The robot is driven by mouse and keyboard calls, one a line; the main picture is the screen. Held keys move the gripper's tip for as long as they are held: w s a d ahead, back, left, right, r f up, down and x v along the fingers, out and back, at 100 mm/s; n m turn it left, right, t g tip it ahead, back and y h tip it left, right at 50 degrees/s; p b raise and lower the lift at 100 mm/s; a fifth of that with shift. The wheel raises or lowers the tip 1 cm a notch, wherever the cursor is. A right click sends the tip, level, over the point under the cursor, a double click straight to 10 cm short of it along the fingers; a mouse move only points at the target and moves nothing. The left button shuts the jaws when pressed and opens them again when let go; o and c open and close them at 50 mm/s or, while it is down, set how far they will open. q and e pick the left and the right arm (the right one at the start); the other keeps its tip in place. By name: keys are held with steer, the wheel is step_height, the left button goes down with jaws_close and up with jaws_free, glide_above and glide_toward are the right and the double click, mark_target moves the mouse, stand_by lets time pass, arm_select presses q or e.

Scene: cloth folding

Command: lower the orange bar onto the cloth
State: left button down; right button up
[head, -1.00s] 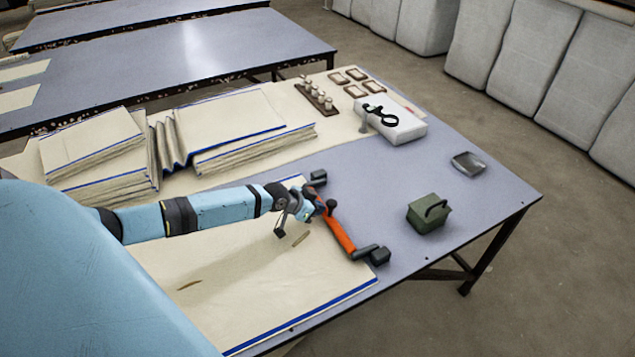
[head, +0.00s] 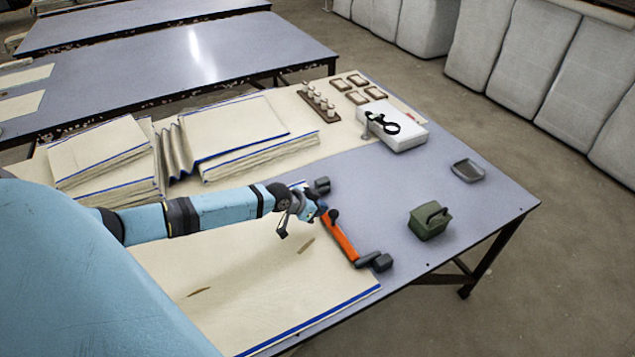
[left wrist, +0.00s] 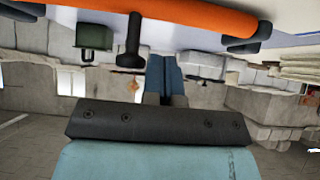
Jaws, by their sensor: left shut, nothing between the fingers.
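The orange bar (head: 340,238) with dark end pieces runs along the right edge of the cream cloth (head: 240,290), which has a blue border. I cannot tell whether the bar touches the cloth. My left gripper (head: 283,230) is close to the bar's far end, on its left side, above the cloth. In the left wrist view the bar (left wrist: 180,14) crosses the top, apart from the fingers. There the blue fingers (left wrist: 165,75) are together with nothing between them. My right gripper is in neither view.
A green box (head: 429,224) and a grey tray (head: 467,171) stand on the table right of the bar. Folded cloth stacks (head: 240,135) lie behind my left arm. A white box (head: 400,138) with a black tool is at the back right. The tabletop (head: 400,190) between is clear.

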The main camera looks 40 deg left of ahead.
arm_select(q)
steer(key=s+f+v, duration=0.1)
steer(key=v, duration=0.8)
steer(key=shift+s+a+b, duration=0.3)
steer(key=shift+s+a, duration=0.1)
steer(key=shift+a, duration=0.05)
steer(key=s+d+r+t+p, duration=0.1)
steer(key=s+d+p, duration=0.3)
steer(key=s+d, duration=0.5)
steer(key=s+d+r+n+t+p, duration=0.1)
steer(key=s+d+p, duration=0.3)
steer(key=s+d, duration=0.5)
steer(key=d, duration=0.8)
steer(key=shift+s+d, duration=0.15)
steer(key=shift+d, duration=0.05)
